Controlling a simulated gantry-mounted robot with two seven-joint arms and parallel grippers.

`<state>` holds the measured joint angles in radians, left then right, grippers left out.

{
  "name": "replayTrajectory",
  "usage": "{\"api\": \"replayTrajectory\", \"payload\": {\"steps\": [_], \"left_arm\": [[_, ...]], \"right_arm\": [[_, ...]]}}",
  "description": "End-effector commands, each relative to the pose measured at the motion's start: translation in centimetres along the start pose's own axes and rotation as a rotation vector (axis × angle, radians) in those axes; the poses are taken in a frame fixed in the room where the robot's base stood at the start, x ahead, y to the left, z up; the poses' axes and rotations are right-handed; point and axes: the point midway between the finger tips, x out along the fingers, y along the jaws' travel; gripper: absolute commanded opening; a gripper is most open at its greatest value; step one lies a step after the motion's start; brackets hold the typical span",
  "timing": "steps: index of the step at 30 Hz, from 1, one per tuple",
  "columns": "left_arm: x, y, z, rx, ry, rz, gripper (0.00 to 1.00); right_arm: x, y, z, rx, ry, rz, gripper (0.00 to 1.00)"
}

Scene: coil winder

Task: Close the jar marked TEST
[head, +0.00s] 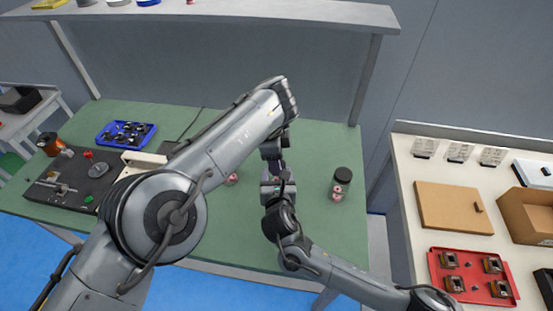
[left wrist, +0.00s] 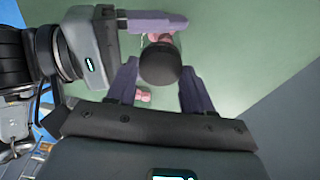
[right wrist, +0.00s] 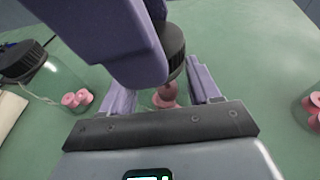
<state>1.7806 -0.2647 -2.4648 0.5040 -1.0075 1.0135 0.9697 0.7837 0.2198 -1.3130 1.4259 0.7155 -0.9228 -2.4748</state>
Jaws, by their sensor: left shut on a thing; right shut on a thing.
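A clear jar with pink spools (right wrist: 166,98) inside stands between the fingers of my right gripper (right wrist: 163,92), which is shut on it. A black lid (left wrist: 160,64) is at the jar's mouth, between the fingers of my left gripper (left wrist: 158,76), which is shut on it from above. In the right wrist view the lid (right wrist: 173,45) is over the jar; I cannot tell if it is fully seated. In the head view the left gripper (head: 277,162) is above the right gripper (head: 278,180), and they mostly hide the jar. No TEST marking is readable.
Another jar with a black lid (head: 342,174) stands on the green table to the right. A further jar (head: 232,178) is partly behind my left arm; its black lid (right wrist: 22,60) shows in the right wrist view. A blue tray (head: 126,133) and winder (head: 75,183) are left.

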Motion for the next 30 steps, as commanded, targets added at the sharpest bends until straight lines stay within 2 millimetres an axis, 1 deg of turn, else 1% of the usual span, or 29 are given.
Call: {"api": "replayTrajectory", "payload": {"steps": [2, 3, 8, 16, 19, 23, 30], "left_arm": [[0.0, 0.0, -0.1, 0.000, 0.002, 0.001, 0.23], [0.0, 0.0, -0.1, -0.001, 0.002, 0.001, 0.53], [0.0, 0.0, -0.1, -0.002, 0.002, 0.000, 0.77], [0.0, 0.0, -0.1, -0.004, 0.001, 0.000, 0.77], [-0.4, 0.0, -0.1, -0.004, 0.001, -0.001, 0.77], [-1.5, -0.1, -0.3, -0.004, 0.000, -0.003, 0.77], [-4.0, 0.0, -0.7, -0.004, 0.000, -0.001, 0.77]], "right_arm": [[0.0, 0.0, -0.1, -0.001, 0.001, 0.001, 0.00], [0.0, 0.0, -0.1, -0.002, 0.001, 0.000, 0.00], [0.0, 0.0, -0.1, -0.001, 0.001, 0.000, 0.00], [0.0, 0.0, -0.1, -0.001, 0.001, 0.000, 0.00], [0.0, 0.0, 0.0, -0.001, 0.001, 0.000, 0.00], [0.0, 0.0, 0.0, -0.001, 0.001, -0.001, 0.00], [0.0, 0.0, 0.0, -0.001, 0.001, -0.001, 0.00]]}}
